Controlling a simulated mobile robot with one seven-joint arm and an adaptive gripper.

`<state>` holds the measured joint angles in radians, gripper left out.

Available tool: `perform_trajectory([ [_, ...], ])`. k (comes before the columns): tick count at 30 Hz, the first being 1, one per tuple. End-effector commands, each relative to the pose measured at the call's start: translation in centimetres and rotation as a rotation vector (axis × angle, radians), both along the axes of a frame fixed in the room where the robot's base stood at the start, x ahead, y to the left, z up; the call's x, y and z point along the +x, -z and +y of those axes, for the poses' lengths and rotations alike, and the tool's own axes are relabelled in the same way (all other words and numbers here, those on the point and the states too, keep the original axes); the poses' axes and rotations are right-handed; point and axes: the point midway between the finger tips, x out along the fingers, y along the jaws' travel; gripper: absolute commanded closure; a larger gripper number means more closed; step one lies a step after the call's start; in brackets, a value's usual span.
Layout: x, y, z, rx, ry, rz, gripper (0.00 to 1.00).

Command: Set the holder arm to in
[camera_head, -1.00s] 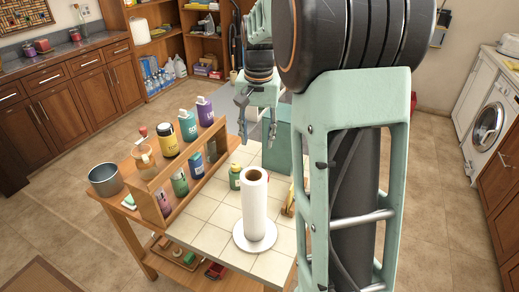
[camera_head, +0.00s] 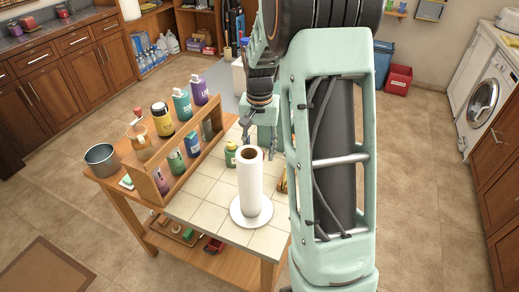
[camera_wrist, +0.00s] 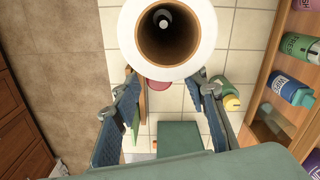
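A white paper towel roll (camera_head: 249,187) stands upright on a round white base (camera_head: 237,217) on the tiled table top. In the wrist view the roll (camera_wrist: 202,63) is seen from above, with a dark hollow core and a post end (camera_wrist: 163,17) inside it. I cannot make out a separate holder arm. My gripper (camera_head: 259,149) is just behind the roll's top in the head view, pointing down. In the wrist view my gripper (camera_wrist: 167,84) has its fingers spread, with nothing held between them; the roll lies just beyond the tips.
A wooden shelf (camera_head: 150,185) with several bottles stands left of the roll. A green bottle (camera_head: 231,155) is behind the roll, close to my gripper; it shows right of my fingers in the wrist view (camera_wrist: 229,90). A metal pot (camera_head: 102,160) stands at the table's left end.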

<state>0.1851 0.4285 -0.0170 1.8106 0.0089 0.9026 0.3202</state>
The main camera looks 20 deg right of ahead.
Motion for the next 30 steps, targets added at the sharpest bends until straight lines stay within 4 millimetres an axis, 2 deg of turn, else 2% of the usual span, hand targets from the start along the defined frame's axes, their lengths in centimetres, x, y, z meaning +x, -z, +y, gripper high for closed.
perform_trajectory([
  [7,0.01,0.08,0.01,0.0,0.0,0.0,0.6],
  [18,0.01,0.04,0.0,0.0,0.0,0.0,1.0],
  [30,0.47,0.02,-0.3,0.0,-0.106,0.0,1.0],
])
